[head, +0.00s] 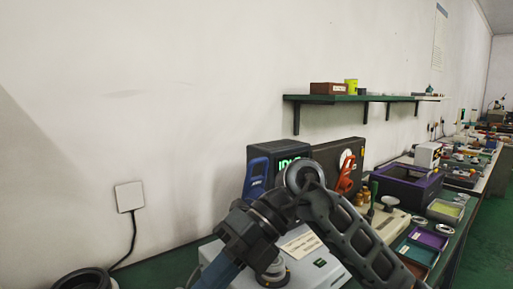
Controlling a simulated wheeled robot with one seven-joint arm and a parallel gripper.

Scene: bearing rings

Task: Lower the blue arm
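The blue arm (257,172) stands raised and slightly tilted at the left front of a dark machine (281,152) with a green-lit display, on the bench by the wall. Its upper part shows. Its lower end is partly hidden behind my own dark arm links, which cross the middle and lower part of the head view. My gripper cannot be made out in this view, so its place relative to the blue arm and its opening do not show.
A red-orange arm (346,174) stands on a dark case (338,152) to the right. A light grey device (308,243), a purple bin (405,187) and trays (428,239) crowd the green bench. A green shelf (345,98) hangs above. A wall plate (129,196) with a cable is at left.

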